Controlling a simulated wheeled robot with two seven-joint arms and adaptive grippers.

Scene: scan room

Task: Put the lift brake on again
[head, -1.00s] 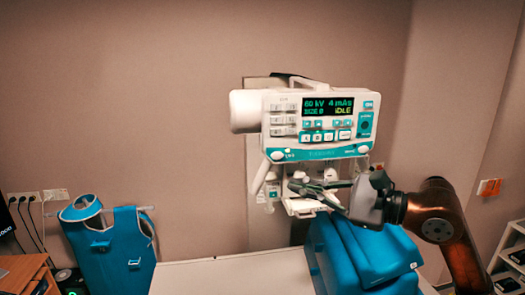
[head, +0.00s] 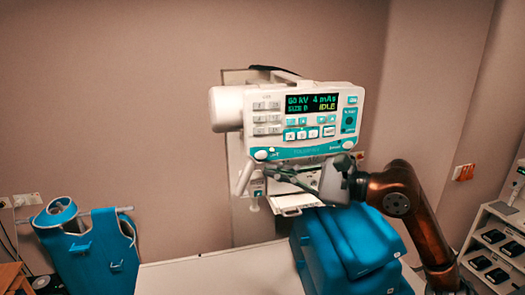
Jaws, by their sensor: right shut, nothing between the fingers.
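The white X-ray head with its control panel (head: 308,125) hangs over the table; its display reads 60 kV, 4 mAs, SIZE 0, IDLE. A round white knob (head: 261,154) sits at the panel's lower left corner, by a small label that seems to read LIFT. A second white knob (head: 347,145) sits at the lower right. My right gripper (head: 279,172) is shut and empty, its fingers pointing left just below the panel's lower edge. Its tips are a little below and right of the left knob; I cannot tell whether they touch anything. My left gripper is out of view.
A white handle (head: 245,177) slants down at the panel's left. Blue padded cushions (head: 345,250) stand on the white table (head: 215,272) below my right arm. A blue apron (head: 95,255) hangs at the left. A shelf (head: 490,228) with dark items stands at the right.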

